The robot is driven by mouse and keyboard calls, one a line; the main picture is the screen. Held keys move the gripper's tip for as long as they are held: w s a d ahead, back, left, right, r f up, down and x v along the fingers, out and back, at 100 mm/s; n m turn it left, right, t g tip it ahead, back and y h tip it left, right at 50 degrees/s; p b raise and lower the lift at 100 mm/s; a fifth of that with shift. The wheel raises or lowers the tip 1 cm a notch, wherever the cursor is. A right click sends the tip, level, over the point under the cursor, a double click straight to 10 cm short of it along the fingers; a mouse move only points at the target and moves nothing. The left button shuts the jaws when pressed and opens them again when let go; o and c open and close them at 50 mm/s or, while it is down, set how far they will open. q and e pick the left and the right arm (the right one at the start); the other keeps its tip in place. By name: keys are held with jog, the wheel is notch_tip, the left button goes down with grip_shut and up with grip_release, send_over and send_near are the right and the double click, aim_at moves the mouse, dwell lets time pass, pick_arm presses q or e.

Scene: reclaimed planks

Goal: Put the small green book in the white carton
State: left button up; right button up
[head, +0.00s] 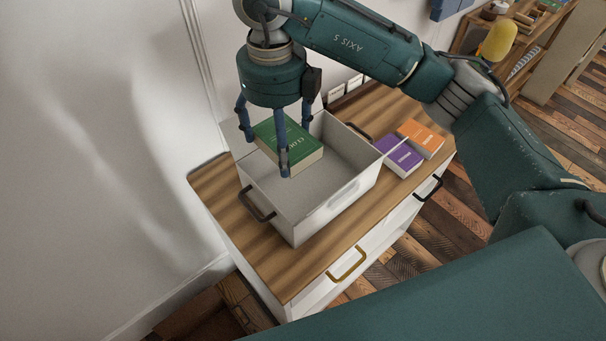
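The small green book (304,155) is in the head view, cover facing up, above the left-back part of the white carton's opening. My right gripper (277,138) points down with its fingers around the book, one in front and the others at its far side and left; it looks shut on the book. The white carton (330,207) is an open box with dark handles on its ends, standing on the wooden top of a cabinet. The part of its floor that shows is bare. Whether the book touches the carton is hard to tell. My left gripper is not in view.
A purple book (403,157) and an orange book (421,138) lie right of the carton on the wooden cabinet top (300,272). The wall is close behind and left. The front left of the top is clear. A shelf with a yellow object (497,40) stands farther back.

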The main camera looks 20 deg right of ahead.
jog(key=shift+w+f, duration=0.2)
jog(key=shift+f, duration=0.8)
notch_tip(320, 180, down, 8)
jog(key=p, duration=0.2)
send_over(285, 206)
notch_tip(285, 206, down, 6)
jog(key=shift+f, duration=0.4)
jog(key=shift+f+p, duration=0.3)
notch_tip(285, 206, down, 4)
jog(key=shift+r+p, duration=0.25)
jog(key=shift+p, duration=0.05)
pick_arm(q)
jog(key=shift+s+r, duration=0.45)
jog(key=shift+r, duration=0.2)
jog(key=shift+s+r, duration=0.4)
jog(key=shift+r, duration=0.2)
pick_arm(e)
jog(key=shift+f, duration=0.1)
